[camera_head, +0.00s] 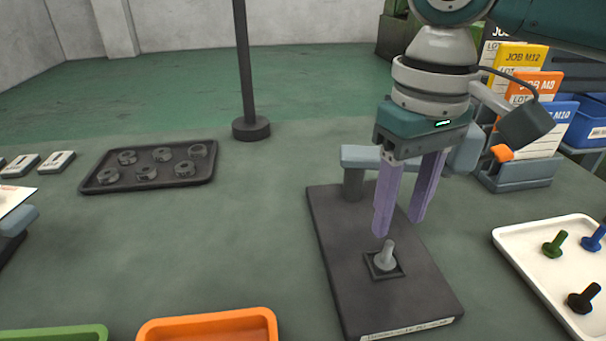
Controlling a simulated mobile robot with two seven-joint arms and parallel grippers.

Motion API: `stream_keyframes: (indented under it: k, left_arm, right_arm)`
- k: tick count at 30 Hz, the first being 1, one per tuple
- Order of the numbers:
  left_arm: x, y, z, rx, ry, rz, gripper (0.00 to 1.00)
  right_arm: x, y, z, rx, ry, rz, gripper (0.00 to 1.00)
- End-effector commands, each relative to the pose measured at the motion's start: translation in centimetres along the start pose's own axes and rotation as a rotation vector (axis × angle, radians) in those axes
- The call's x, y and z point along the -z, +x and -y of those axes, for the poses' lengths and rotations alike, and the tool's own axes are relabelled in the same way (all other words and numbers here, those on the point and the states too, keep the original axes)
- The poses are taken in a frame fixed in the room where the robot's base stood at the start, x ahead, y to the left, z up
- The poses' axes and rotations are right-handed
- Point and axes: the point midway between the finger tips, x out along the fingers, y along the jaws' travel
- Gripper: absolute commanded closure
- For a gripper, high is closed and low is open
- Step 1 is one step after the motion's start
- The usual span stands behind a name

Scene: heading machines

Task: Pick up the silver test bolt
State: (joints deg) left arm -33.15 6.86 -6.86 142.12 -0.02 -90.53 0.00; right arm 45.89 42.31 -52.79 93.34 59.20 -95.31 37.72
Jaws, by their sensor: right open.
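The silver test bolt (386,252) stands upright, shank up, in a small square socket on a dark flat fixture plate (395,300) at the front centre-right. My right gripper (401,225) comes down from the upper right with two purple fingers. It is open and empty, and its fingertips are above and slightly behind the bolt, apart from it. A grey block on a post (360,155) stands at the back of the plate, partly behind the fingers. My left gripper is not in view.
A white tray (520,262) with green, blue and black bolts lies at right. A dark tray (95,180) with several ring-shaped parts lies at left. An orange bin (210,322) and green bin (55,335) sit in front. A dark pole (243,70) stands behind. Job cards (520,60) stand back right.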

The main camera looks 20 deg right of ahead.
Motion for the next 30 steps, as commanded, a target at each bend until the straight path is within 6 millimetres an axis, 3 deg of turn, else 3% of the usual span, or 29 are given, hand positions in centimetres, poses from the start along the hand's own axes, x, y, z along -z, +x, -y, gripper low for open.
stream_keyframes:
  k: [10,20,30]
  left_arm:
    - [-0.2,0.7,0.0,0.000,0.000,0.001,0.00]
    - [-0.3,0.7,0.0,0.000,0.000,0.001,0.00]
    - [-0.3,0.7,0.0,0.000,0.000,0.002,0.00]
  right_arm:
    - [-0.4,4.8,0.8,0.000,-0.002,0.001,0.51]
    - [-0.3,5.4,0.8,-0.001,-0.003,-0.002,0.52]
    - [-0.3,5.4,0.8,-0.001,-0.003,-0.002,0.90]
